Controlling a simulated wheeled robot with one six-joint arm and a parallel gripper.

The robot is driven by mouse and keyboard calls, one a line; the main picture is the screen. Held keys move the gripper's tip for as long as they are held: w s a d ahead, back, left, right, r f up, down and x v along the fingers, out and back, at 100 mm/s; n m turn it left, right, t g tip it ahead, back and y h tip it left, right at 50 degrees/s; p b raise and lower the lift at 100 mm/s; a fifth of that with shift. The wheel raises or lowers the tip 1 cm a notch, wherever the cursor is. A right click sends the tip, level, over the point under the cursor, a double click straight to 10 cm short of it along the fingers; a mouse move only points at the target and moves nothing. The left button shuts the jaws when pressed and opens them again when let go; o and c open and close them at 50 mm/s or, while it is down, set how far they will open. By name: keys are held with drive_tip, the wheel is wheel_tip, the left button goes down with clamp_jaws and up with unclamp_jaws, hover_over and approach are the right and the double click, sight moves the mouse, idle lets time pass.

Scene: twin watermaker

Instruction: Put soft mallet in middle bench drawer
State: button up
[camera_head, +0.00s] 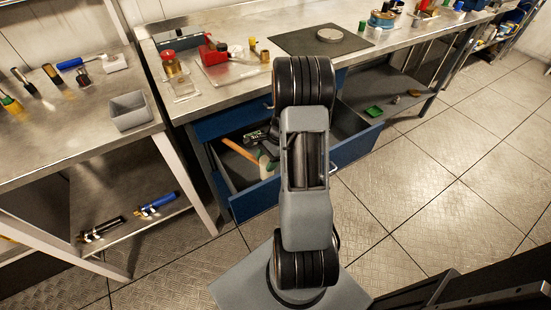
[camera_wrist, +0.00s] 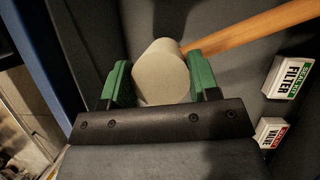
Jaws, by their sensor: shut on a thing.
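The soft mallet has a pale cylindrical head (camera_wrist: 163,62) and a wooden handle (camera_wrist: 250,38). In the wrist view, the green fingers of my gripper (camera_wrist: 160,84) are shut on the head, and the handle extends to the upper right. In the head view, the handle (camera_head: 238,151) shows inside the open blue bench drawer (camera_head: 256,199), below a shut blue drawer front (camera_head: 224,123). My gripper (camera_head: 267,163) is low in that drawer, partly hidden by my arm. I cannot tell whether the mallet touches the drawer floor.
Two small boxes, FILTER (camera_wrist: 288,78) and VALVE (camera_wrist: 271,132), lie in the drawer at the wrist view's right. The metal workbench (camera_head: 212,96) above holds several items. A side table (camera_head: 75,130) with a grey bin (camera_head: 130,111) stands at left. The floor at right is clear.

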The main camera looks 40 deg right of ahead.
drive_tip(key=shift+a+r, duration=0.15)
drive_tip(key=shift+a, duration=0.65)
drive_tip(key=shift+s+d+f, duration=0.1)
drive_tip(key=shift+d+f, duration=0.1)
drive_tip(key=shift+d, duration=0.7)
drive_tip(key=shift+s+d+f, duration=0.15)
drive_tip(key=shift+d+f, duration=0.1)
drive_tip(key=shift+d, duration=0.65)
drive_tip(key=shift+s+d+f, duration=0.1)
drive_tip(key=shift+d+f, duration=0.1)
drive_tip(key=shift+d, duration=0.7)
drive_tip(key=shift+f+b, duration=0.2)
drive_tip(key=shift+b, duration=0.1)
drive_tip(key=shift+f, duration=0.35)
